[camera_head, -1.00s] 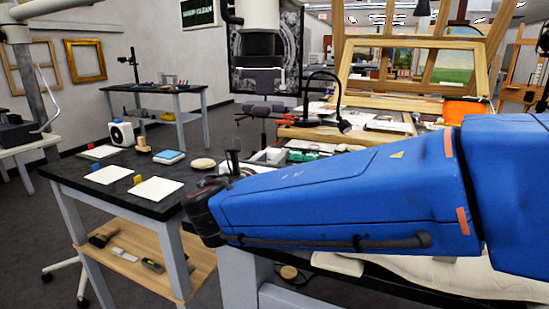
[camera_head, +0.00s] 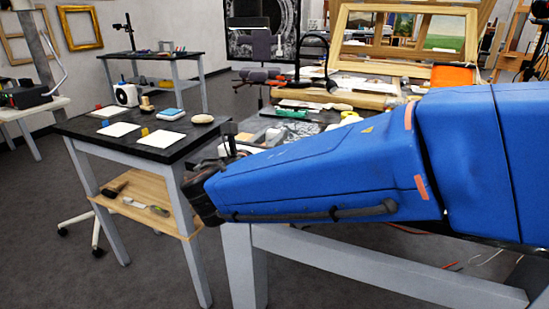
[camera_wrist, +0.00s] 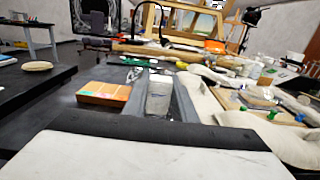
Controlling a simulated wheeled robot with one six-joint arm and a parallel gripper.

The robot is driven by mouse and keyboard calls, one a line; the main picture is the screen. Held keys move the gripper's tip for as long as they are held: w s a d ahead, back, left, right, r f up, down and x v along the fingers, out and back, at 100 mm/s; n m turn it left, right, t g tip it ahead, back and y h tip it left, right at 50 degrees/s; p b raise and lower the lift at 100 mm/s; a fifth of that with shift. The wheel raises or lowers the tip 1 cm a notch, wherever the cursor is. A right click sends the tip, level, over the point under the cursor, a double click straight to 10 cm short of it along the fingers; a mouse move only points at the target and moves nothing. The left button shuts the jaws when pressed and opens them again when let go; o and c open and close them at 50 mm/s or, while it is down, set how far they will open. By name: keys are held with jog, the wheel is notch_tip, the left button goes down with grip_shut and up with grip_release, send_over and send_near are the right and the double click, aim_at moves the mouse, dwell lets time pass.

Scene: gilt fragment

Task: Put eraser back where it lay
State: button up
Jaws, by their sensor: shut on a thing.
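The eraser (camera_wrist: 158,95) is a pale block with a small dark marking, seen in the middle of the wrist view. My gripper (camera_wrist: 158,86) is shut on it, with a grey finger along each side. The eraser appears held above or over a dark table top; I cannot tell how high. Where the eraser lay cannot be told from these frames.
An orange-brown block (camera_wrist: 103,93) lies left of the eraser. A cluttered bench with a black lamp (camera_head: 325,60) stands behind. Grey floor is free at lower left.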

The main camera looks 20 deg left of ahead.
jog(key=shift+f, duration=2.5)
jog(key=o, duration=1)
jog(key=shift+f, duration=0.1)
jog(key=shift+o, duration=0.2)
jog(key=s, duration=1.2)
jog(key=shift+a, duration=0.45)
